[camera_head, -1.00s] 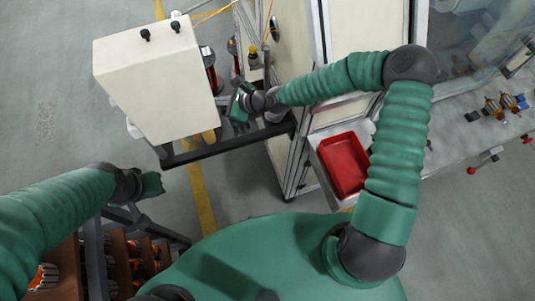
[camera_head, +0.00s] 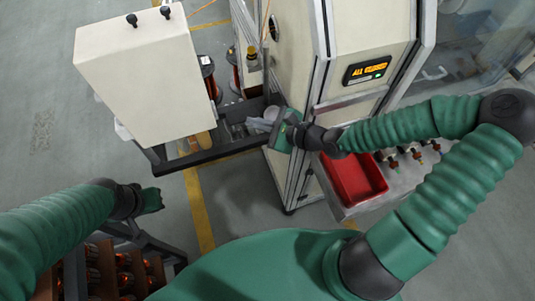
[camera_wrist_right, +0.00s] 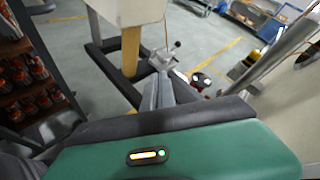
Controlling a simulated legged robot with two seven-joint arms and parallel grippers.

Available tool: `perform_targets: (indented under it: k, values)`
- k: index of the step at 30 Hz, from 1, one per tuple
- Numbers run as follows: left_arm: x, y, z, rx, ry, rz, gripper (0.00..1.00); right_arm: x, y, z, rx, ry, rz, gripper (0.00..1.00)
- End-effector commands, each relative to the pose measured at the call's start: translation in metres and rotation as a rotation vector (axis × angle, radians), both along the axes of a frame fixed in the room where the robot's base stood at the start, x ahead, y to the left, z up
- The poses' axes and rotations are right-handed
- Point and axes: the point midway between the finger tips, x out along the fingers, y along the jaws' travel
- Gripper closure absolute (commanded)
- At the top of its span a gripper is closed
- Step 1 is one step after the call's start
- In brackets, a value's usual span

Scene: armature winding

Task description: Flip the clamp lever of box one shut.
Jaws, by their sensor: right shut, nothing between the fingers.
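My right gripper (camera_head: 256,122) is shut and empty, its grey fingers pointing left beside the dark frame under the cream box (camera_head: 140,75). In the right wrist view, the right gripper (camera_wrist_right: 165,88) reaches toward a small metal lever with a dark knob (camera_wrist_right: 177,44), just beyond the fingertips. This may be the clamp lever; I cannot tell whether the fingers touch it. I cannot make out which part is box one. My left gripper (camera_head: 150,201) is at the lower left, away from the box; its fingers are too unclear to judge.
A cream cabinet with a lit orange display (camera_head: 368,70) stands right of the right gripper. A red tray (camera_head: 357,180) sits below my right forearm. A rack with dark and orange parts (camera_head: 120,270) is at the lower left. Grey floor is open in the left part.

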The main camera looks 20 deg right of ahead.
Motion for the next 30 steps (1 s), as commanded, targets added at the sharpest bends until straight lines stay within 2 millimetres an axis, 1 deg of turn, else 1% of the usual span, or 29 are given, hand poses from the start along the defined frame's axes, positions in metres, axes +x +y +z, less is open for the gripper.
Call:
perform_targets:
  k: [1,3,8,15,18,23,30]
  values:
    - [0.0,0.0,0.003,0.0,0.0,0.0,1.0,-0.006,-0.006,0.005,0.001,-0.001,-0.004,1.0]
    - [0.0,0.0,0.001,0.0,0.0,0.0,1.0,-0.01,0.0,-0.01,-0.064,0.011,0.035,1.0]
    - [0.0,0.0,0.001,0.0,0.0,0.0,1.0,-0.023,0.002,-0.036,-0.211,0.032,0.116,1.0]
    - [0.0,0.0,0.001,0.0,0.0,0.0,1.0,-0.049,-0.004,-0.074,-0.464,0.057,0.278,1.0]
    - [0.0,0.0,0.001,0.0,0.0,0.0,1.0,-0.057,-0.009,-0.084,-0.548,0.062,0.335,1.0]
    - [0.0,0.0,0.001,0.0,0.0,0.0,1.0,-0.064,-0.013,-0.091,-0.614,0.066,0.384,1.0]
    - [0.0,0.0,0.001,0.0,0.0,0.0,1.0,-0.064,-0.014,-0.092,-0.621,0.066,0.389,1.0]
